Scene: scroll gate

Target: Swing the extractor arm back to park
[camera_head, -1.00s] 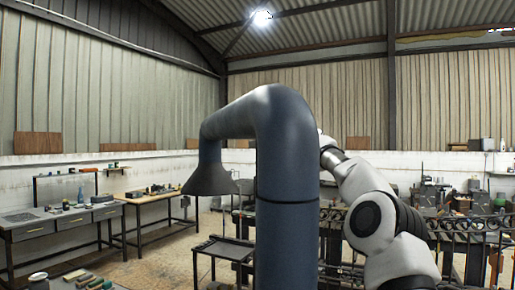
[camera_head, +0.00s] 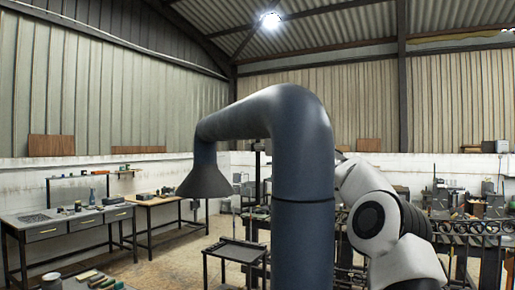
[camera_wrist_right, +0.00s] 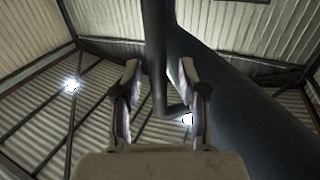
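The extractor arm is a thick dark blue-grey tube (camera_head: 302,170) in the head view, close in front of me. Its horizontal part runs left to a flared hood (camera_head: 205,183) that hangs open end down. My white right arm reaches up behind the tube's right side, and the tube hides its gripper there. In the right wrist view my right gripper (camera_wrist_right: 160,66) points up with its fingers apart. My left gripper is not in view.
A workbench with drawers (camera_head: 70,225) stands at the left, with another bench (camera_head: 155,200) behind it. A small dark stand (camera_head: 235,250) is below the hood. A long dark rack (camera_head: 465,228) stands at the right. Bare floor shows between the left benches and the stand.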

